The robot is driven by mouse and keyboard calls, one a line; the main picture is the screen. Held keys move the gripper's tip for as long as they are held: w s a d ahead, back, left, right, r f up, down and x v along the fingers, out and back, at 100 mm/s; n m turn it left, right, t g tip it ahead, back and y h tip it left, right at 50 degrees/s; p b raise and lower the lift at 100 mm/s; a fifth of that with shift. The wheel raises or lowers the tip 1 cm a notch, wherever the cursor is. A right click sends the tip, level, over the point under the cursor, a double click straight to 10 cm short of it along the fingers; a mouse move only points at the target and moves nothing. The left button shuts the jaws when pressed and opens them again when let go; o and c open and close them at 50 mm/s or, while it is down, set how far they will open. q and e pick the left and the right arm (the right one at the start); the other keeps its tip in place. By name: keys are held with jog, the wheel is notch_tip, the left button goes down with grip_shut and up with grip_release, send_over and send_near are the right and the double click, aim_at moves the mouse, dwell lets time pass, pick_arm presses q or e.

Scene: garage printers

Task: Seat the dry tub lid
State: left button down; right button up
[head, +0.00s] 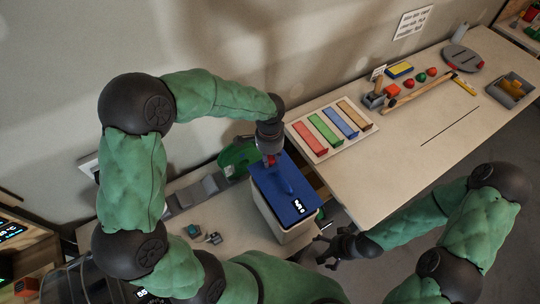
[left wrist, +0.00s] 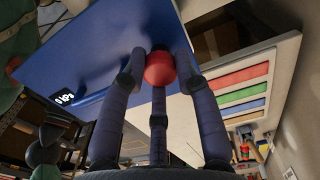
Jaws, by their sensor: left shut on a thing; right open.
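The blue lid (head: 298,190) lies over the top of the pale dry tub (head: 292,236), right of the left arm. White marks show on its near end. In the head view I cannot tell whether it is fully down on the rim. My left gripper (head: 270,158) is at the lid's far end, shut on a red knob. In the left wrist view the fingers close around the red knob (left wrist: 160,68), with the blue lid (left wrist: 90,50) behind it. My right gripper (head: 328,248) is open and empty, just right of the tub, apart from it.
A white tray (head: 312,149) of coloured bars sits on the workbench (head: 400,145) right of the tub. A green spool (head: 238,155) stands behind the tub's left side. Small parts (head: 204,235) lie on the left surface. The bench's near middle is clear.

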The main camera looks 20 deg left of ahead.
aim_at(270, 167)
pick_arm(q)
jog(key=shift+f+b, duration=1.5)
jog(key=shift+f, duration=0.85)
jog(key=shift+f+b, duration=0.65)
jog(key=shift+f, duration=0.25)
jog(key=c, duration=0.8)
grip_release()
jog(key=shift+c, duration=0.2)
notch_tip(270, 167, up, 12)
jog(key=shift+f, duration=0.1)
